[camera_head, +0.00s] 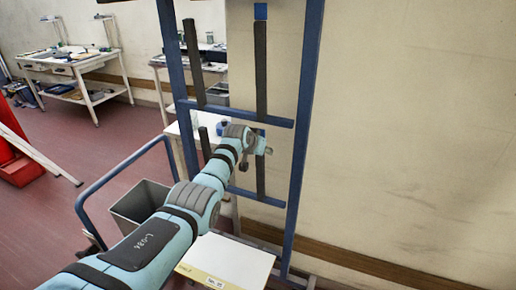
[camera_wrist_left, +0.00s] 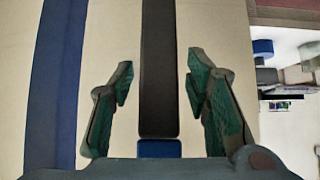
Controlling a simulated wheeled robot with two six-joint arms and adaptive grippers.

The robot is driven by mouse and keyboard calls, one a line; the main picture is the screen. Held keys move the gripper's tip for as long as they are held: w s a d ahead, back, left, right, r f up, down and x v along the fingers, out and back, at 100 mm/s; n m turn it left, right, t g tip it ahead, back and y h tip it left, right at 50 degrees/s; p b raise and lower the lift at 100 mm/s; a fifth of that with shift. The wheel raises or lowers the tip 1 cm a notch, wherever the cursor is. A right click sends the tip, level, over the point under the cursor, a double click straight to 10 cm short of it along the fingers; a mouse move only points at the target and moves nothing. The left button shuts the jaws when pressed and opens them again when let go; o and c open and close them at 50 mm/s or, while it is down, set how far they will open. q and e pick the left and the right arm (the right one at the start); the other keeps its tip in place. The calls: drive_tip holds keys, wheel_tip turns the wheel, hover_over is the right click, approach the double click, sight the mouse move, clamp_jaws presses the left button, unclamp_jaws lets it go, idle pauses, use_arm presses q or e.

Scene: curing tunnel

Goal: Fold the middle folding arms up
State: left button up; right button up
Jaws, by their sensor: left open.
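A blue upright rack (camera_head: 301,130) carries dark folding arms. Two upper arms, left (camera_head: 194,62) and right (camera_head: 260,70), stand upright above a crossbar (camera_head: 235,115). Below it are a lower left arm (camera_head: 205,145) and a lower right arm (camera_head: 260,180), both along the frame and partly hidden by my arm. My left gripper (camera_head: 266,150) is at the lower right arm. In the left wrist view its open fingers (camera_wrist_left: 160,62) stand on either side of a dark bar (camera_wrist_left: 159,90) with a blue end piece (camera_wrist_left: 159,148). Contact cannot be told. My right gripper is not in view.
A wall (camera_head: 410,120) stands close behind and right of the rack. A grey bin (camera_head: 140,203) and blue handle rail (camera_head: 122,178) are left of it. A pale board (camera_head: 228,262) lies low in front. Workbenches (camera_head: 75,62) stand far back left, with open red floor before them.

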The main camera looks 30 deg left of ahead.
use_arm(q)
drive_tip(key=v, duration=1.1)
drive_tip(key=shift+s+r, duration=0.2)
drive_tip(key=shift+d, duration=0.1)
